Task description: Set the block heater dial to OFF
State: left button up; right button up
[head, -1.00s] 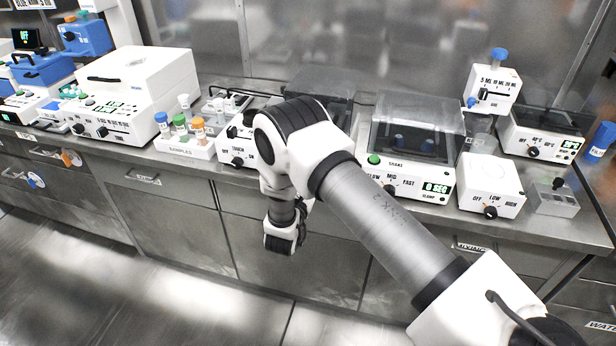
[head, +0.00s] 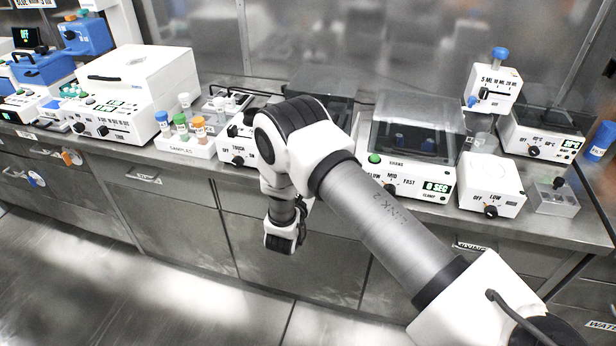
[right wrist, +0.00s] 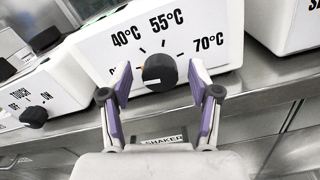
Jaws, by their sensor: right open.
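The block heater (right wrist: 205,35) is a white box in the right wrist view, marked 40°C, 55°C and 70°C. Its black round dial (right wrist: 159,72) is on the front face. An orange mark shows at the dial's left edge, towards a label that a finger partly hides. My right gripper (right wrist: 160,70) is open, its two purple-lined fingers on either side of the dial; I cannot tell whether they touch it. In the head view my right arm hides the heater's front and the gripper. My left gripper is not in view.
The touch mixer (right wrist: 30,98), with its own black knob, stands left of the heater. The shaker (head: 410,150) stands to its right. A sample rack (head: 185,147) with capped tubes is farther left. The bench's front edge (right wrist: 270,92) runs below the heater.

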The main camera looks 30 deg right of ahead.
jog(key=v, duration=1.2)
